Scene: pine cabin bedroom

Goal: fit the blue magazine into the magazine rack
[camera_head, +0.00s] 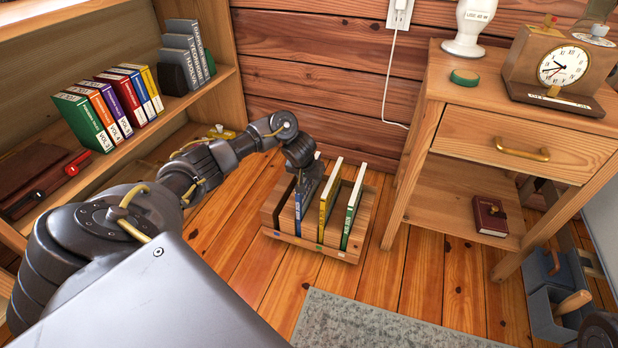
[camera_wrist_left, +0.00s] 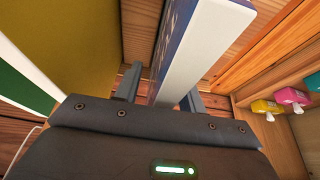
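The wooden magazine rack (camera_head: 345,255) stands on the floor in the middle of the head view. The blue magazine (camera_head: 304,203) stands upright at the rack's left part, its lower end between the rack's walls; how deep it sits is hidden. My left gripper (camera_head: 303,180) is at its top, pointing down. In the left wrist view, the gripper's two fingers (camera_wrist_left: 160,92) lie either side of the blue magazine (camera_wrist_left: 192,50). Whether they press on it is unclear.
A yellow magazine (camera_head: 328,200) and a green one (camera_head: 353,210) stand in the rack to the right. A bookshelf (camera_head: 225,75) is at left, a nightstand (camera_head: 435,85) at right. A grey rug (camera_head: 370,325) lies in front, with bare floor between.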

